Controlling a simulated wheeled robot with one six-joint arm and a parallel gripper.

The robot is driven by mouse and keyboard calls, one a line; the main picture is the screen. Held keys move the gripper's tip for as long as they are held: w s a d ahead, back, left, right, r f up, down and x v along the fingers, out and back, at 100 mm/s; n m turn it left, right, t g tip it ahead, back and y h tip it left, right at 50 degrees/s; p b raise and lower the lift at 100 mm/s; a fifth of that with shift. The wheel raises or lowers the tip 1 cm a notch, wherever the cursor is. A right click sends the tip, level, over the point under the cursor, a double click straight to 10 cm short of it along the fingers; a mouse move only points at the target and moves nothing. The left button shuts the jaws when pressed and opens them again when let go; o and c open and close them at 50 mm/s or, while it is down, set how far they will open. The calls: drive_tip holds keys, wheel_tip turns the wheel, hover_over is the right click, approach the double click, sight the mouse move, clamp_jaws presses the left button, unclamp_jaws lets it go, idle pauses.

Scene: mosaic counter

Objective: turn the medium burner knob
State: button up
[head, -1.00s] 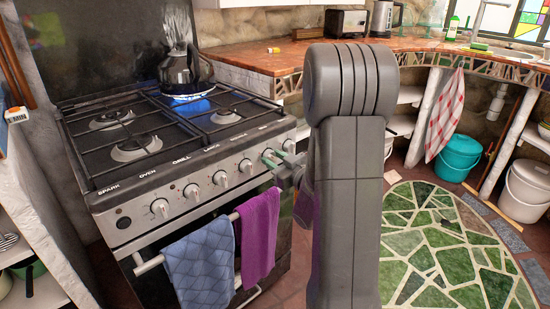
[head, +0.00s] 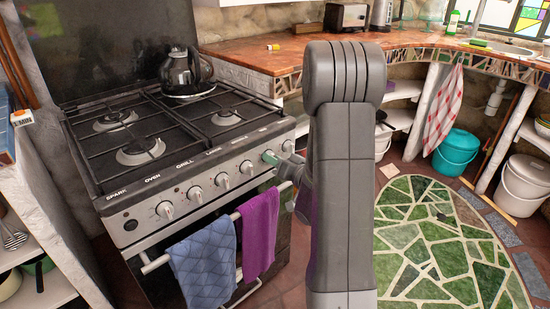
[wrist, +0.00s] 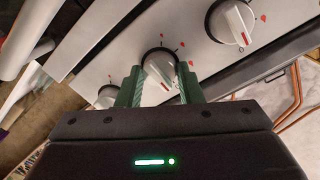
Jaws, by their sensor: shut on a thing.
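The stove's control panel (head: 208,198) carries a row of knobs. My gripper (head: 270,159) is at a knob toward the panel's right end, which it mostly hides in the head view. In the wrist view the green fingers of my gripper (wrist: 159,88) stand on both sides of this white knob (wrist: 158,66) and are shut on it.
Neighbouring knobs sit close on both sides, such as one (head: 246,167) to the left and one (head: 288,146) to the right. A purple towel (head: 259,232) and a blue towel (head: 202,265) hang on the oven rail below. A wooden counter (head: 270,58) adjoins the stove.

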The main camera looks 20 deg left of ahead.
idle(0.3)
drive_tip(key=o, duration=1)
drive_tip(key=p+v, duration=0.1)
drive_tip(key=v, duration=1.2)
drive_tip(key=shift+s+d+p, duration=0.2)
drive_tip(key=shift+d+p, duration=0.15)
drive_tip(key=shift+a, duration=0.1)
drive_tip(key=b+x, duration=0.1)
drive_tip(key=x, duration=1.2)
drive_tip(key=shift+w+a+b, duration=0.25)
drive_tip(key=shift+a+b, duration=0.05)
